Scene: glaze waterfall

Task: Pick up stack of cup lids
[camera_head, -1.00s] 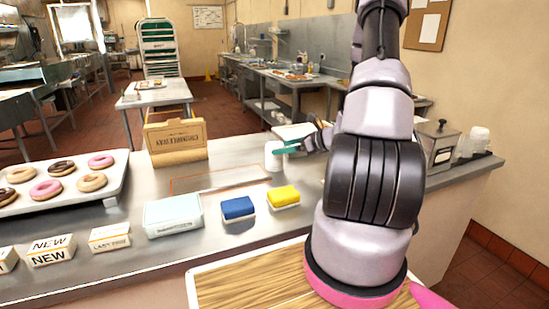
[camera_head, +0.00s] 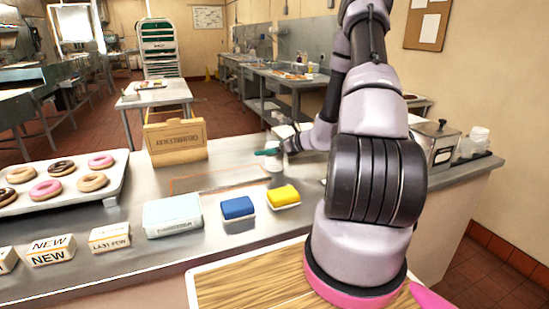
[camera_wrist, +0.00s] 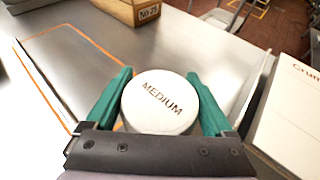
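The stack of cup lids (camera_wrist: 160,104) shows in the wrist view as a white round piece with "MEDIUM" on top. It stands upright on the steel counter. My gripper (camera_wrist: 160,74) has its two teal fingers spread, one on each side of the stack, with the stack between them. The fingers look very close to its sides, and I see no clear grip. In the head view, the stack (camera_head: 275,166) is partly hidden behind my gripper (camera_head: 266,152).
A brown cardboard box (camera_head: 176,142) stands behind and left. An orange-outlined rectangle (camera_wrist: 62,72) lies on the counter. A white lettered box (camera_wrist: 290,118) is close at the right. A donut tray (camera_head: 112,186) is at left.

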